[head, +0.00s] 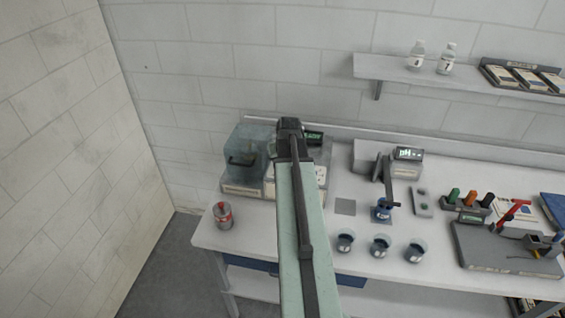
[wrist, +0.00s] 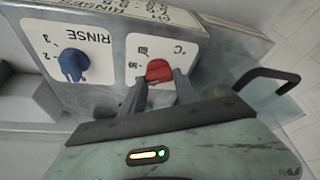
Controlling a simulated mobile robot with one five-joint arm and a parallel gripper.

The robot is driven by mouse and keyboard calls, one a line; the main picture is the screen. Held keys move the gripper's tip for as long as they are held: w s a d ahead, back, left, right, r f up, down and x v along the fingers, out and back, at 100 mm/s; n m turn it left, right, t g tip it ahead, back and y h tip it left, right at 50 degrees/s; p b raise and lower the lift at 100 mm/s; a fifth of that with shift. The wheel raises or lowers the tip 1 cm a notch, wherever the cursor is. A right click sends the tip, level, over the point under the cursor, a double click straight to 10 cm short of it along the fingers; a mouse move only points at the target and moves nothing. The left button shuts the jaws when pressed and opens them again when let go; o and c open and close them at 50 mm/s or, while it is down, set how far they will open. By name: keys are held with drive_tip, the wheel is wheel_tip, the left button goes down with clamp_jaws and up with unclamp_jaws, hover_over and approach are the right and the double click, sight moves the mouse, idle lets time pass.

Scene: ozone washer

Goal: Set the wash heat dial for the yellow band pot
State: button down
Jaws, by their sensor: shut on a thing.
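The washer (head: 242,188) stands at the left end of the bench under a translucent bluish cover, with my arm in front of its right side. In the wrist view its panel (wrist: 115,50) is close and turned. A red dial (wrist: 159,70) sits beside a °C mark on a white label. My gripper (wrist: 159,80) is shut on this red dial, one finger on each side. The fingers hide part of the scale, so I cannot read the setting. A blue dial (wrist: 72,64) marked RINSE is to the left. I cannot make out a yellow band on any pot.
A dark handle (wrist: 268,78) juts out right of the dial. A red and grey can (head: 223,214) stands at the bench's left front. Several small pots (head: 380,245) stand right of my arm. A pH meter (head: 408,156) and a grey tray (head: 500,250) are further right.

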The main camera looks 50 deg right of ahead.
drive_tip(key=m, duration=0.2)
drive_tip(key=m+g+h, duration=0.1)
drive_tip(key=m, duration=0.1)
drive_tip(key=shift+w+a+m, duration=0.15)
drive_tip(key=shift+m, duration=0.15)
idle(0.5)
drive_tip(key=c, duration=0.9)
unclamp_jaws()
